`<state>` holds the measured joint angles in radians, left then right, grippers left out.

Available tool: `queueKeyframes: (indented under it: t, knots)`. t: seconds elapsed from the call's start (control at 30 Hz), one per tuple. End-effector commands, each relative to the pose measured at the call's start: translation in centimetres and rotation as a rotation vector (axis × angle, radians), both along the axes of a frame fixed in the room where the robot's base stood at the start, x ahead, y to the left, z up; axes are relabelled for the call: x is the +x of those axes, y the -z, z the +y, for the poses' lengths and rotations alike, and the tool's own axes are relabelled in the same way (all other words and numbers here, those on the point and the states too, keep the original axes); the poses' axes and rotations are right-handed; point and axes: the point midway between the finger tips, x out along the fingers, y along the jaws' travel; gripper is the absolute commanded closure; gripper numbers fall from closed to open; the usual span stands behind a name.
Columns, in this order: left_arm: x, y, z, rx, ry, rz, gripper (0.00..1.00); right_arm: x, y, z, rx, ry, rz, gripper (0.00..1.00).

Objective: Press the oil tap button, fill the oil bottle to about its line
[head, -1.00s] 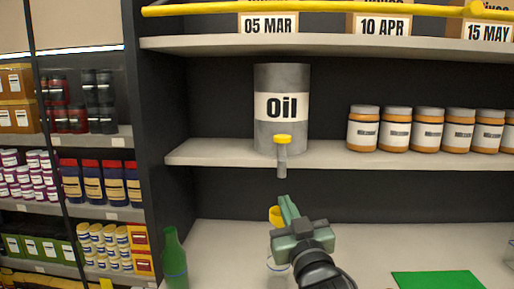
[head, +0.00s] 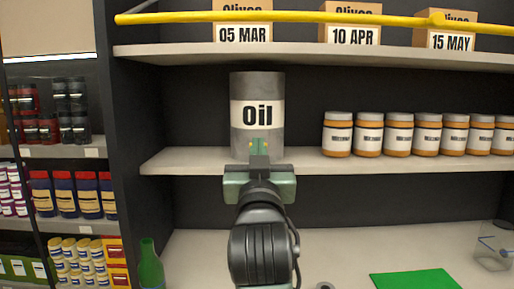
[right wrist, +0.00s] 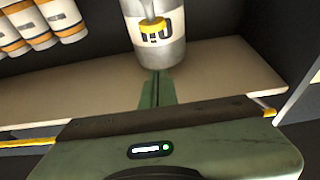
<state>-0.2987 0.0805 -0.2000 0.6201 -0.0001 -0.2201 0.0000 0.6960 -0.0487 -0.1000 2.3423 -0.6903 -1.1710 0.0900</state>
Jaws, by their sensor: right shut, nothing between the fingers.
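The grey oil drum (head: 257,95) with its "Oil" label stands on the middle shelf. Its tap with a yellow button (right wrist: 152,24) shows in the right wrist view, in front of the drum. In the head view my gripper mostly hides the tap. My right gripper (head: 259,146) is raised before the drum, shut and empty. In the right wrist view its fingertips (right wrist: 158,74) point towards the drum and appear apart from the button. I cannot make out the oil bottle; my arm covers the counter below the tap. My left gripper is not in view.
A green bottle (head: 150,265) stands at the counter's left. A green mat (head: 417,280) and a clear container (head: 493,254) are at the right. Several jars (head: 398,135) line the shelf right of the drum. A yellow bar (head: 300,17) crosses above.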

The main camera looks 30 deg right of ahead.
Motion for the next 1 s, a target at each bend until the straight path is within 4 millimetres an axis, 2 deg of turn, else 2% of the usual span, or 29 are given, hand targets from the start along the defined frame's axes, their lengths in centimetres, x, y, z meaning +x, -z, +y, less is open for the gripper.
queueKeyframes:
  t: [0.33, 0.43, 0.5, 0.7, 1.0]
  knots:
    - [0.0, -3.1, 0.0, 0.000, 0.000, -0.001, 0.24, 5.8, -2.9, -3.6, -0.002, 0.002, 0.002, 1.00]
    - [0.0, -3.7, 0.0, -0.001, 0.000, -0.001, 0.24, 7.2, -3.0, -4.5, -0.001, 0.001, 0.004, 1.00]
    - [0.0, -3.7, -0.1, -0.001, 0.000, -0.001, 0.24, 7.1, -1.2, -4.3, 0.000, -0.001, 0.006, 1.00]
    - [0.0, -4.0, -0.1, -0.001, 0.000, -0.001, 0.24, 6.9, 0.8, -4.3, 0.000, -0.001, 0.002, 1.00]
    - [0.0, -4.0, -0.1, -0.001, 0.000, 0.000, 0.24, 6.9, 1.2, -4.3, 0.000, 0.000, -0.001, 1.00]
